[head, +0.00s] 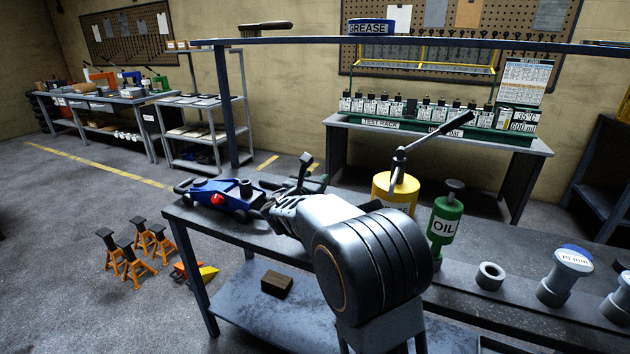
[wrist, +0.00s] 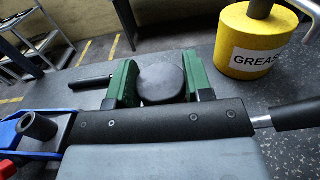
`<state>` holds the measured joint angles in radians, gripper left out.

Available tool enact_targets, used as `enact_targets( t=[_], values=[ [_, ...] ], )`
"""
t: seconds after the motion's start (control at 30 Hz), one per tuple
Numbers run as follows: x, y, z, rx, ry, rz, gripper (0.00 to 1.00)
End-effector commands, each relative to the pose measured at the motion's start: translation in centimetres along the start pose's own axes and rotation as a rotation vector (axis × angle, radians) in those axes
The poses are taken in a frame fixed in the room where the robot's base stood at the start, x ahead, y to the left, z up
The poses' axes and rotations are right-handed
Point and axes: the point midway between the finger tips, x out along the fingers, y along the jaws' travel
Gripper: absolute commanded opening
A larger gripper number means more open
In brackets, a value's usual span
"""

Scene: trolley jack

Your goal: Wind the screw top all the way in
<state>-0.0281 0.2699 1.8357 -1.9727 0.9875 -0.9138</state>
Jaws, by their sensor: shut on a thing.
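My gripper (wrist: 161,82) is shut on a round dark top (wrist: 160,78), with one green jaw on each side of it. In the wrist view the top's flat face is seen from above, and what lies under it is hidden by the gripper. In the head view my gripper (head: 303,186) is at the far edge of the near bench, and my wrist hides most of it. A blue trolley jack (head: 232,206) with a red knob lies just left of the gripper. Its dark upright cylinder (wrist: 39,126) also shows at the left of the wrist view.
Orange stands (head: 131,262) are on the floor.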

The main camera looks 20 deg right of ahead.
Motion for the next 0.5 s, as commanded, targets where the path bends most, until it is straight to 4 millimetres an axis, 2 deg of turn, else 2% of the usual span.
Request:
enact_targets(
  t=[0.23,0.5],
  values=[
    [0.02,0.14,0.32,0.000,0.001,-0.165,0.23],
    [-0.03,0.04,0.02,0.000,0.000,-0.196,0.23]
  ],
)
